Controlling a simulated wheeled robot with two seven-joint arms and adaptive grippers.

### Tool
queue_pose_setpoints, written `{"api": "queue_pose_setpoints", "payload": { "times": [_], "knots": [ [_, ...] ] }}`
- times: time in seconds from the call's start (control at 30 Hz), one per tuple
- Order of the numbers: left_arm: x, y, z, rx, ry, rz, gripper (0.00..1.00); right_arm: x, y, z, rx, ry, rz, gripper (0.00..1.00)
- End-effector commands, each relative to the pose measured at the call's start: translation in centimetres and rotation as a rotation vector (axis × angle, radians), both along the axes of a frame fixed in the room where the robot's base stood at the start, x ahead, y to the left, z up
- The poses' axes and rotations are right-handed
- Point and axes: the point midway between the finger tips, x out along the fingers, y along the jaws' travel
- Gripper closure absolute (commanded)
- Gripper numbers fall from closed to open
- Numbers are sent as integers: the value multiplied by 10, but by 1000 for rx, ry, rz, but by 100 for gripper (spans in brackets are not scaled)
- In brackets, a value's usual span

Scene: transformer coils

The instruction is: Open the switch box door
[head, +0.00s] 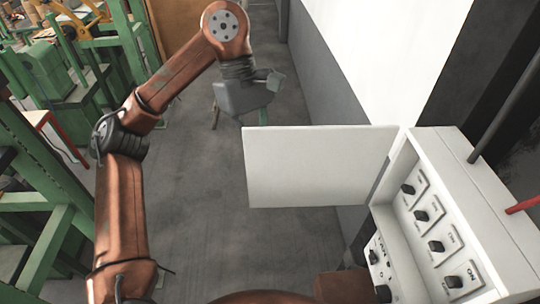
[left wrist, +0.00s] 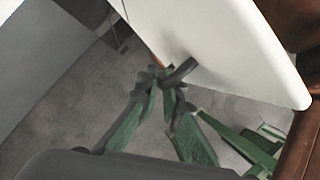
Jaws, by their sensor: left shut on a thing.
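The white switch box (head: 470,185) stands at the right in the head view, with several dark switches on its panel. Its white door (head: 320,167) stands swung wide open to the left, showing the inside. In the left wrist view the door (left wrist: 225,40) fills the upper right, with a short dark handle (left wrist: 181,71) sticking out. My left gripper (left wrist: 162,82) has its green fingers closed on the handle's end. My right gripper is not in view.
Green metal frames (head: 45,160) stand along the left side. A white and grey wall (head: 345,100) runs behind the box. A dark conduit (head: 505,105) and a red rod (head: 522,206) are at the far right. Grey floor (head: 200,215) lies clear below the door.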

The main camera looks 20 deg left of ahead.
Motion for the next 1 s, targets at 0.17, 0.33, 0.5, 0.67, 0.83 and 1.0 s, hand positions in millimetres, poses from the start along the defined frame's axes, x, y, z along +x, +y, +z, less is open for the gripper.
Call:
{"api": "queue_pose_setpoints", "payload": {
  "times": [0.17,0.33,0.5,0.67,0.83,1.0],
  "knots": [
    [0,0,-1,-3,-1,1,100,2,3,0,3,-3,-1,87],
    [0,0,-1,-2,-2,1,91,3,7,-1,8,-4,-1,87],
    [0,0,0,-1,-1,1,80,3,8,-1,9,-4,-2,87],
    [0,0,0,-1,-1,-1,75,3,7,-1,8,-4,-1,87],
    [0,0,0,0,0,-1,75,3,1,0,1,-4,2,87],
    [3,3,9,3,-3,0,75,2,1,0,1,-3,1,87]
  ]
}}
